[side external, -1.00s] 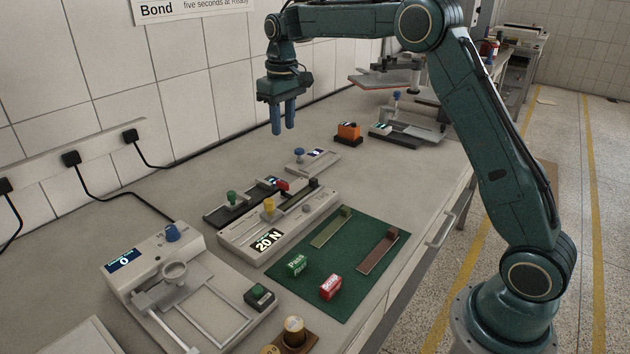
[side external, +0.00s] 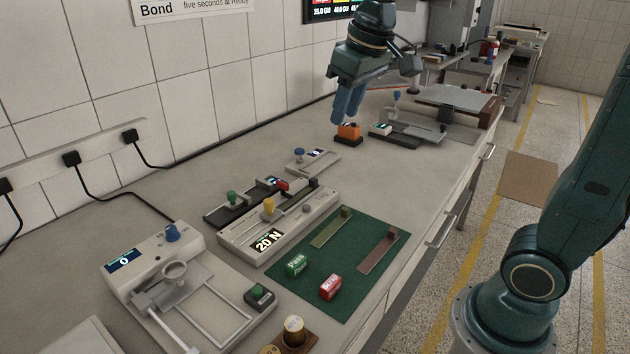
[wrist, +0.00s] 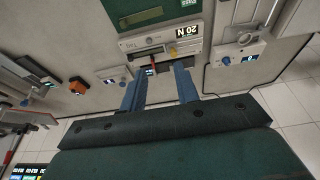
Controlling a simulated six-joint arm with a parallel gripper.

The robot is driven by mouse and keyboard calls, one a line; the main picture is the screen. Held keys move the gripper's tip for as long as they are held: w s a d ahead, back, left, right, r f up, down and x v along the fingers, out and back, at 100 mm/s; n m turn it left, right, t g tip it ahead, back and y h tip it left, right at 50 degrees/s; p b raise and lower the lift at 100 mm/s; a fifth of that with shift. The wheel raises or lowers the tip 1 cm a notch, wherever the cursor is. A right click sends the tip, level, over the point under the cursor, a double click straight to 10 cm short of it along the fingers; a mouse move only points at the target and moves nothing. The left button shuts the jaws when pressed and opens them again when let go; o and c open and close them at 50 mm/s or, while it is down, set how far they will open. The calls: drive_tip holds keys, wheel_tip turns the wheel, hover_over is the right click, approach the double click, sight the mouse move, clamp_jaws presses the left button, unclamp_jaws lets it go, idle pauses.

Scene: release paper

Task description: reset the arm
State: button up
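My gripper (side external: 348,108) has two blue fingers pointing down. It hangs over the back of the bench, in front of the wall, and in the side view its tips overlap the orange block (side external: 348,132) from the camera's angle. I cannot tell the exact height. In the wrist view my gripper (wrist: 160,70) shows its two fingers apart with nothing between them, so it is open and empty. The bench lies well beyond the tips there.
The 20 N fixture (side external: 285,226) and green mat (side external: 375,222) stand mid-bench. The mat carries a green Pass block (side external: 296,265) and a red Scrap block (side external: 330,287). A grey device with blue knob (side external: 150,262) is front left.

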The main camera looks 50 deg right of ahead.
drive_tip(key=s+a+f+t, duration=0.1)
drive_tip(key=s+f, duration=0.2)
drive_tip(key=s, duration=0.5)
drive_tip(key=s+a+f+t, duration=0.1)
drive_tip(key=s+f, duration=0.2)
drive_tip(key=s, duration=0.5)
drive_tip(key=shift+s, duration=0.35)
drive_tip(key=shift+a, duration=0.1)
